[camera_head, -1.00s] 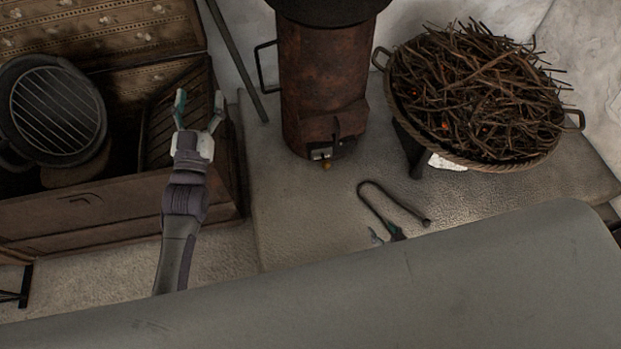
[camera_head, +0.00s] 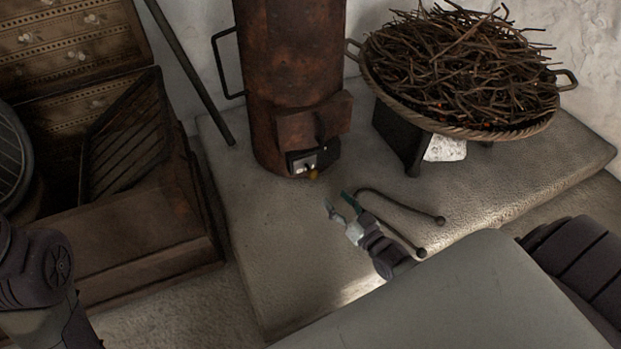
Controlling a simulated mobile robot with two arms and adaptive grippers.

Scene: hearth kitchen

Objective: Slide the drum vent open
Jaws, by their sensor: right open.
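The rusty drum (camera_head: 285,80) stands upright on the stone hearth, its top cut off by the frame. Its vent (camera_head: 308,161) is low on the front, a small dark housing with a pale metal plate. A brass knob (camera_head: 313,174) sits at the vent's lower edge. How far the vent is open I cannot tell. My right gripper (camera_head: 339,202) is open and empty, just in front of and below the knob, fingers pointing toward the drum and apart from it. Only my left arm shows, at the lower left; its gripper is out of frame.
A bent iron rod (camera_head: 400,205) lies on the hearth (camera_head: 245,235) beside my right gripper, partly hidden by it. A basket of twigs (camera_head: 460,75) stands on a dark stand to the right. A wooden chest (camera_head: 140,235) is at left. A pole (camera_head: 190,70) leans behind.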

